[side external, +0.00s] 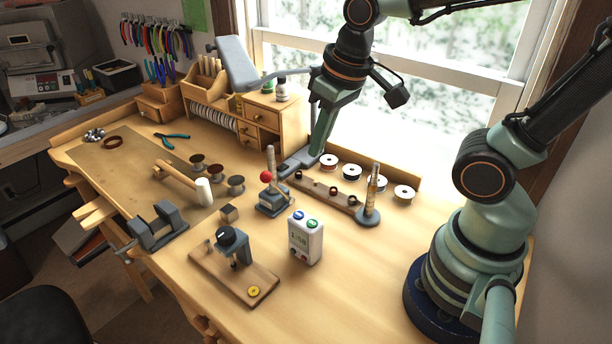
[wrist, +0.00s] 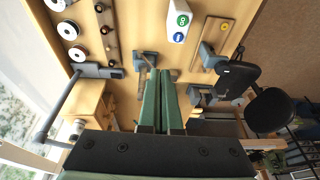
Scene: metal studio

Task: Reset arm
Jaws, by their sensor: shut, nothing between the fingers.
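My gripper (side external: 318,148) has two long green fingers and points down over the workbench (side external: 345,255), toward its back edge by the window. In the side view its tips overlap the grey base (side external: 296,164) of the lamp-like stand; I cannot tell the exact height or whether they touch. In the wrist view my gripper (wrist: 161,73) shows its fingers side by side, shut with nothing between them. Beyond the tips lies the small grey tool with a red knob (side external: 266,176).
A wooden rail with rings (side external: 325,194), several spools (side external: 351,172) and a ring mandrel (side external: 371,190) lie right of the gripper. A white timer box (side external: 306,240) and a small press on a board (side external: 233,244) stand nearer. A drawer cabinet (side external: 265,120) stands left. The front right bench is clear.

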